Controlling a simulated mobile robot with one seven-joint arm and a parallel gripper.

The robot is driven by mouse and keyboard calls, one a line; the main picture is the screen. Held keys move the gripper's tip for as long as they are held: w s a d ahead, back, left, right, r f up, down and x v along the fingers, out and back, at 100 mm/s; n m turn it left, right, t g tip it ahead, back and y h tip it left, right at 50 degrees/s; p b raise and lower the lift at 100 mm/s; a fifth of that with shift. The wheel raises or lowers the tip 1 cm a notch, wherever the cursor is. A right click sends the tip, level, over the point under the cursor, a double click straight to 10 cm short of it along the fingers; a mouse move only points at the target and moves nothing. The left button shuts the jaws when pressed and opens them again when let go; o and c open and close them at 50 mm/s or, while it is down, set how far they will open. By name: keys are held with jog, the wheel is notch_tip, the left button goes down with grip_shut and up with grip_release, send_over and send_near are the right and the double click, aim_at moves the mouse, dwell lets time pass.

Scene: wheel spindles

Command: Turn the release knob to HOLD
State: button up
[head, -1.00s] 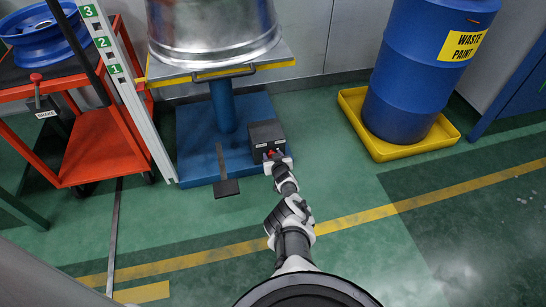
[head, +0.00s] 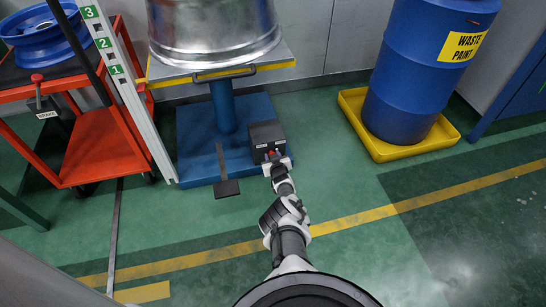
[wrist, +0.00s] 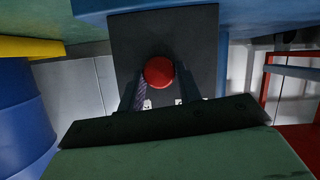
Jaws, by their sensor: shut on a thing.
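The release knob is red (wrist: 159,71) and sits on the front of a dark grey box (wrist: 125,40). The same box (head: 266,132) stands on the right side of the blue lift base in the head view, where a bit of the red knob (head: 270,153) shows. My gripper (wrist: 162,92) has its two dark fingers on either side of the knob and is shut on it. In the head view my gripper (head: 275,161) is at the box's front face. Small white labels on the box are mostly hidden by the fingers, so the knob's setting cannot be read.
The lift's blue base (head: 195,150) carries a pedal (head: 227,188) left of my arm. A red cart (head: 100,150) stands left, a yellow tray (head: 380,150) with a blue drum (head: 415,80) right. Floor right of my arm is clear.

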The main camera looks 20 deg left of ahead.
jog(key=o, duration=0.9)
jog(key=shift+o, duration=0.2)
jog(key=shift+r, duration=0.1)
jog(key=p+v, duration=1.3)
jog(key=p, duration=0.2)
jog(key=shift+s+d+p, duration=0.2)
jog(key=shift+s+p, duration=0.1)
jog(key=shift+p, duration=0.05)
jog(key=shift+o, duration=0.2)
